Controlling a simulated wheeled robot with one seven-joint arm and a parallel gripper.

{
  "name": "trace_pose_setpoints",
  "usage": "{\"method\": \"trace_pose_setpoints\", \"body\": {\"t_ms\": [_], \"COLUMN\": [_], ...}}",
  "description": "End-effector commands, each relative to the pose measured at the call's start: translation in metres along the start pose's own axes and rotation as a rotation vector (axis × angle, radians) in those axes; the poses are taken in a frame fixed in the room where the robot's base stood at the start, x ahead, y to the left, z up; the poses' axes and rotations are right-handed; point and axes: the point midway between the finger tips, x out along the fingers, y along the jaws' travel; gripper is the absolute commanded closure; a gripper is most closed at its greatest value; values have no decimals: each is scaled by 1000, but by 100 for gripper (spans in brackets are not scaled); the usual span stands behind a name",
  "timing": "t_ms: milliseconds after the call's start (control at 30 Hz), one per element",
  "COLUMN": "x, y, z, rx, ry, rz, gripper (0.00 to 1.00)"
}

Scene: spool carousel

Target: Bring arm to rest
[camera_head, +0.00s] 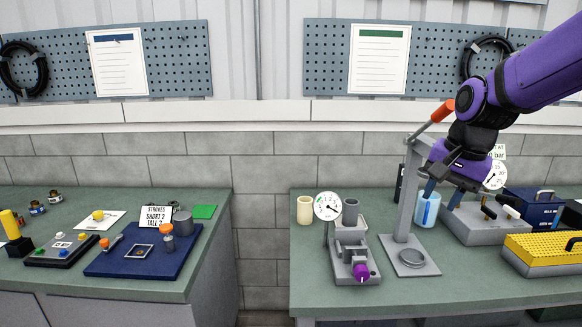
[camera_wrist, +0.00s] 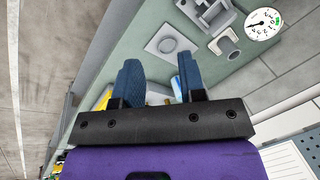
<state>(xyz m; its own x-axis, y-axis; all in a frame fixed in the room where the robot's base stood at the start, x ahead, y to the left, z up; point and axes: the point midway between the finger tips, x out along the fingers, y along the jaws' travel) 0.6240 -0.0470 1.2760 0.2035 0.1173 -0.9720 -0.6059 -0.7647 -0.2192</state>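My arm, purple and black, reaches in from the right in the head view. My gripper (camera_head: 443,193) points down over the right bench (camera_head: 330,290), beside the grey lever press (camera_head: 403,215) and in front of or above a light blue cup (camera_head: 427,213). In the wrist view its two blue fingers (camera_wrist: 158,66) stand apart with a clear gap, and nothing is held between them. Part of the light blue cup (camera_wrist: 176,88) shows beyond them. Whether a finger touches the cup cannot be told.
The press's orange handle (camera_head: 443,111) rises close to my wrist. A grey valve block (camera_head: 485,224), blue box (camera_head: 535,208) and yellow case (camera_head: 545,250) stand to the right. A gauge fixture (camera_head: 352,252) stands left. A gap separates the left bench (camera_head: 215,235).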

Motion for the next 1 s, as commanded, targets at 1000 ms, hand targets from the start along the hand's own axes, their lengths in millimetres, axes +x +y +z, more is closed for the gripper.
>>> {"method": "trace_pose_setpoints", "body": {"t_ms": [1000], "x": [-82], "y": [122], "z": [130], "rx": [-683], "ry": [278], "rz": [15], "gripper": [63]}}
